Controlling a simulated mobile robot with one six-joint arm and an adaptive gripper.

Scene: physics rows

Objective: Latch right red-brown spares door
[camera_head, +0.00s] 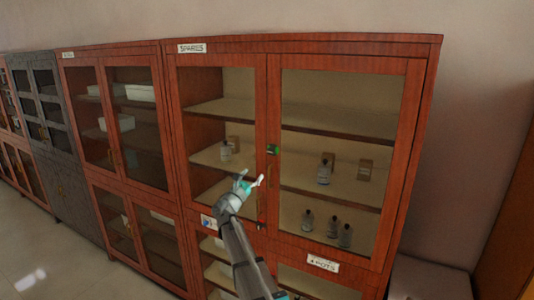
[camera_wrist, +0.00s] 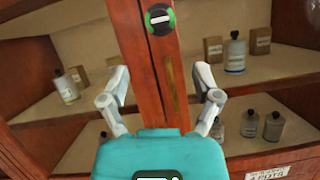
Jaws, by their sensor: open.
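The red-brown cabinet on the right has two glazed upper doors. Its right door (camera_head: 397,165) looks about flush with the left door (camera_head: 262,110); I cannot tell a small gap. A round green and black latch knob (camera_head: 273,150) sits on the meeting stile. In the wrist view the knob (camera_wrist: 160,19) shows a pale, nearly level bar. A thin brass handle (camera_wrist: 170,74) lies below it on the stile. My gripper (camera_head: 250,178) is open and empty in front of the stile, below the knob. In the wrist view its fingers (camera_wrist: 161,85) stand either side of the stile.
Bottles (camera_head: 324,170) and small boxes (camera_head: 365,169) stand on shelves behind the glass. A label (camera_head: 192,48) is on the top left, and another (camera_head: 323,263) is lower down. A similar red cabinet (camera_head: 110,120) and a dark cabinet (camera_head: 50,130) stand left. Floor (camera_head: 35,250) is clear at left.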

